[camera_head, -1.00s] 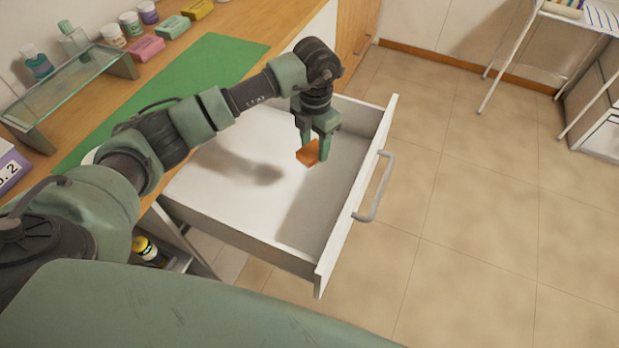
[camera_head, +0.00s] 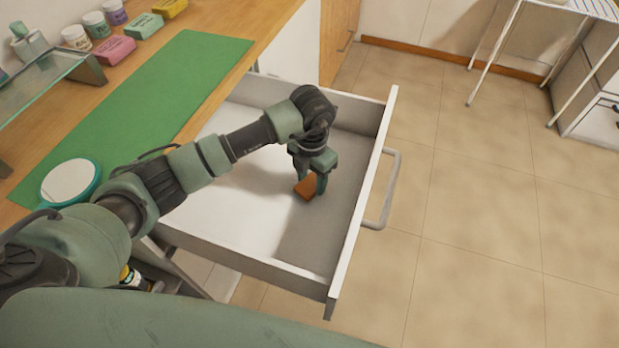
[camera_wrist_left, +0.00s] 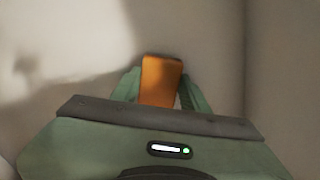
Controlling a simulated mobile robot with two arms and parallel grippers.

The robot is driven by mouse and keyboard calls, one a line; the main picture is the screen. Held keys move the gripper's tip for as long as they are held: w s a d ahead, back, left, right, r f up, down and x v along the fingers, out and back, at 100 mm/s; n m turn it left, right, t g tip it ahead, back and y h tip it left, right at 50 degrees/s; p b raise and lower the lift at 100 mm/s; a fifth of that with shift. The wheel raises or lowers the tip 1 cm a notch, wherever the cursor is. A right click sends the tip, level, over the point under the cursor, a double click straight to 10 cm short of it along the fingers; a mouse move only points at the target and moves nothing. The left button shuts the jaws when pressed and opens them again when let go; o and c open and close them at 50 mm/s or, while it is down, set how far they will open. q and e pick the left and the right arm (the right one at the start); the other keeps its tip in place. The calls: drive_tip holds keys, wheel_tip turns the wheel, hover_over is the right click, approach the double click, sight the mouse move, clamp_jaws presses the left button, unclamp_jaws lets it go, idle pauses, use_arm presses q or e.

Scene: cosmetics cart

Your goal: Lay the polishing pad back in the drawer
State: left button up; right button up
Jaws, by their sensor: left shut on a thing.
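The orange polishing pad (camera_head: 305,188) is between the fingers of my left gripper (camera_head: 310,184), low inside the open white drawer (camera_head: 257,268). The gripper is shut on the pad and points down, near the drawer's front panel. In the left wrist view the pad (camera_wrist_left: 160,80) stands out between the two green fingertips (camera_wrist_left: 158,92), with pale drawer surfaces around it. Whether the pad touches the drawer floor I cannot tell. The drawer shows no other things inside. My right gripper is not in view.
The wooden counter (camera_head: 120,85) carries a green mat (camera_head: 150,105), a round teal-rimmed mirror (camera_head: 70,182), a glass shelf (camera_head: 45,80), jars and colored boxes. The drawer handle (camera_head: 385,190) sticks out over the tiled floor. A white rack (camera_head: 490,50) stands far right.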

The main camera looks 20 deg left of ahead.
sight(312, 184)
use_arm(q)
drive_tip(key=shift+s+d, duration=0.15)
drive_tip(key=o, duration=1.2)
drive_tip(key=shift+f, duration=0.15)
drive_tip(key=shift+r, duration=0.2)
drive_tip(key=shift+r, duration=0.3)
wheel_tip(312, 184, up, 12)
drive_tip(key=p, duration=0.8)
drive_tip(key=shift+f, duration=0.25)
drive_tip(key=shift+r, duration=0.1)
